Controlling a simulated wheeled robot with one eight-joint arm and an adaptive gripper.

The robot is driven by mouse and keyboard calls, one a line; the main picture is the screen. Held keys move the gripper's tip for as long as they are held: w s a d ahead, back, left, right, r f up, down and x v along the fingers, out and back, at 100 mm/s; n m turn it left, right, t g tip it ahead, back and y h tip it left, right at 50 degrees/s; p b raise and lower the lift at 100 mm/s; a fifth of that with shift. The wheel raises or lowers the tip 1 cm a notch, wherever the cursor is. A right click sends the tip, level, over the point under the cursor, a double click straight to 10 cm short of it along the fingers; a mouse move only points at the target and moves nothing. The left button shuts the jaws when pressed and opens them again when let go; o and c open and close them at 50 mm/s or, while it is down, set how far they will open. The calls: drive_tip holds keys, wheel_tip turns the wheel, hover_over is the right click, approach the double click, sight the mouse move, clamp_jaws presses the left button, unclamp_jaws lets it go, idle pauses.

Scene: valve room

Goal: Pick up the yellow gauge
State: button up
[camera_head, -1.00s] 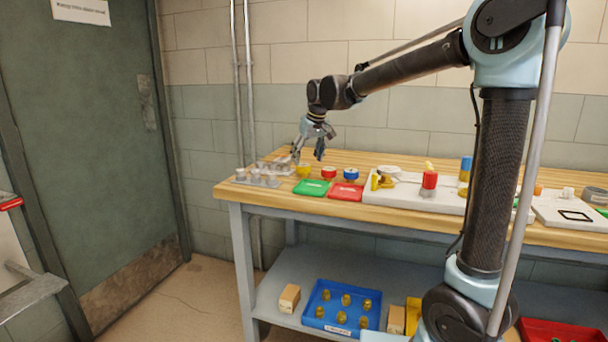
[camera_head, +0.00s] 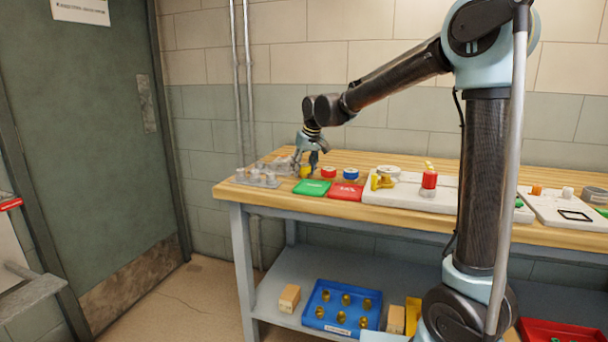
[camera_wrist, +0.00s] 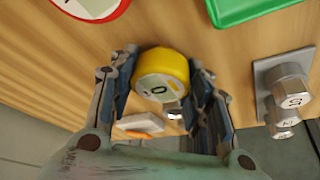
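The yellow gauge (camera_wrist: 162,76) is a short round piece with a pale dial face. In the wrist view it sits between the two fingers of my gripper (camera_wrist: 163,90). The fingers stand on either side of it, with a small gap visible at the right; contact on the left is not clear. In the head view the gauge (camera_head: 306,171) stands on the wooden bench at the left, partly hidden by my gripper (camera_head: 308,164), which points down over it.
A red gauge (camera_head: 328,173) and a blue gauge (camera_head: 351,174) stand to its right. Green (camera_head: 312,187) and red (camera_head: 345,191) trays lie in front. Grey metal fittings (camera_head: 258,178) stand close at the left. A white board (camera_head: 400,192) lies further right.

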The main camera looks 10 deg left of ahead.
sight(304, 165)
drive_tip(key=shift+c, duration=1)
wheel_tip(304, 165, up, 10)
drive_tip(key=shift+r, duration=0.1)
